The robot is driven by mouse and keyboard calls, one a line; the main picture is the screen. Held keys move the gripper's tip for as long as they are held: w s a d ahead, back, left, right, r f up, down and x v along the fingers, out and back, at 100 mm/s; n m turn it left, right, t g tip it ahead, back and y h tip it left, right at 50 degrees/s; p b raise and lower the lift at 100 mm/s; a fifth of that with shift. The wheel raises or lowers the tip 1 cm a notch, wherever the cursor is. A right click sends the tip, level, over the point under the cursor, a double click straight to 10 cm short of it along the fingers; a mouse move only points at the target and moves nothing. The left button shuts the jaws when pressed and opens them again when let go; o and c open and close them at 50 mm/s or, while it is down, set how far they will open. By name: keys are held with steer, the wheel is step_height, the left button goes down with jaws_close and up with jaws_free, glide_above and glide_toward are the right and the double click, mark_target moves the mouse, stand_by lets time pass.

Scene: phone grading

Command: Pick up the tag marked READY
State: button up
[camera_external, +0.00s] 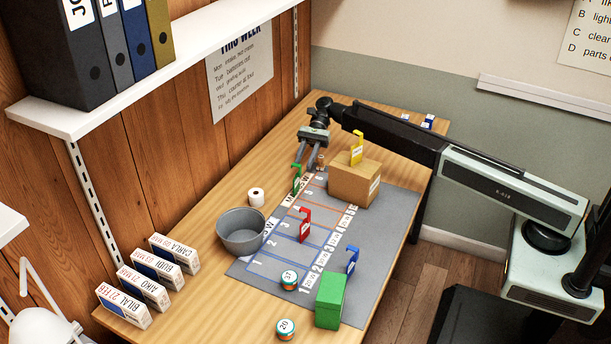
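Several coloured hook-shaped tags stand about the desk; I cannot read which is marked READY. A green tag (297,179) stands at the far left edge of the grey mat (385,222). A red tag (305,226) is at the mat's middle. A yellow tag (357,150) stands at the cardboard box (356,184), and a blue tag (352,261) at the green box (330,301). My gripper (305,160) points down just above the green tag, close to it. Its fingers look apart, with nothing seen held; whether they touch the tag is unclear.
A grey bowl (241,232) and a white roll (257,197) stand left of the mat. Two small round tins, one (289,280) on the mat and one (285,328) off it, are near the front. Labelled boxes (146,289) line the left edge.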

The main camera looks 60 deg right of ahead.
steer(key=shift+a+f, duration=0.1)
steer(key=shift+f, duration=0.1)
steer(key=b, duration=0.3)
glide_above(296, 194)
steer(key=f, duration=0.3)
steer(key=shift+w+d, duration=0.15)
steer(key=shift+d, duration=0.15)
steer(key=shift+d+r, duration=0.1)
jaws_close()
